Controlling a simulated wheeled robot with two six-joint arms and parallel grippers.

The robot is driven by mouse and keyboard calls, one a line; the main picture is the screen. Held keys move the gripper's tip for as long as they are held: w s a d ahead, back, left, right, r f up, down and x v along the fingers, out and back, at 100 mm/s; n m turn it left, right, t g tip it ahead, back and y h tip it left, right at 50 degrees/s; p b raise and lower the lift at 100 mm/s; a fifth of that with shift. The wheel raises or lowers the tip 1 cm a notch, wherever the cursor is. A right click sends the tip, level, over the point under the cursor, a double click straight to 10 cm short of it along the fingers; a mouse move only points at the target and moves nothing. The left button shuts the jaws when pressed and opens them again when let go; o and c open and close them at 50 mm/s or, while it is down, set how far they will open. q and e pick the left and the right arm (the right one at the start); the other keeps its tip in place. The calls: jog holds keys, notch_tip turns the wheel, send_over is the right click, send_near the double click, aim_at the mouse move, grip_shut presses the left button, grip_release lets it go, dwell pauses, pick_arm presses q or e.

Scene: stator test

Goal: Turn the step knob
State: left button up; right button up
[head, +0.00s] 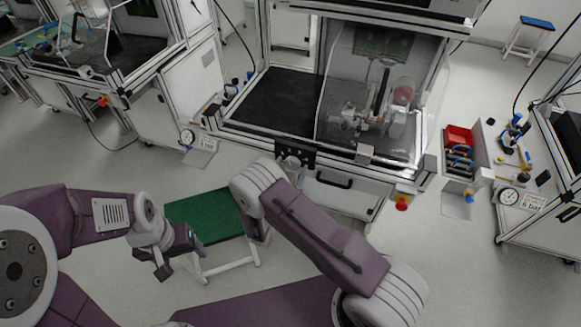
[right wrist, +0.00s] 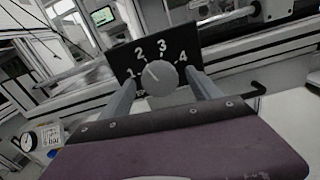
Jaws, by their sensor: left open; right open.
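The step knob (right wrist: 160,78) is a round grey dial on a black panel (right wrist: 188,45) marked 1 to 4. Its white pointer line is tilted up and left, toward the 2. My right gripper (right wrist: 159,84) is open, with one finger on each side of the knob; I cannot tell whether they touch it. In the head view the black panel (head: 308,155) is on the front of the test bench, and my right arm partly hides the knob area. My left gripper (head: 178,256) is open and empty, above the floor beside the green-topped stool.
The green stool (head: 205,215) stands below the bench. The test bench (head: 265,140) has a clear cover, a drawer handle (head: 333,180) and a red emergency button (head: 402,203). A pressure gauge (head: 187,137) is at its left; a red bin (head: 459,136) is at right.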

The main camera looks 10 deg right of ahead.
jog(key=shift+c, duration=0.3)
jog(key=c, duration=1.3)
jog(key=n, duration=0.4)
jog(key=shift+n, duration=2.5)
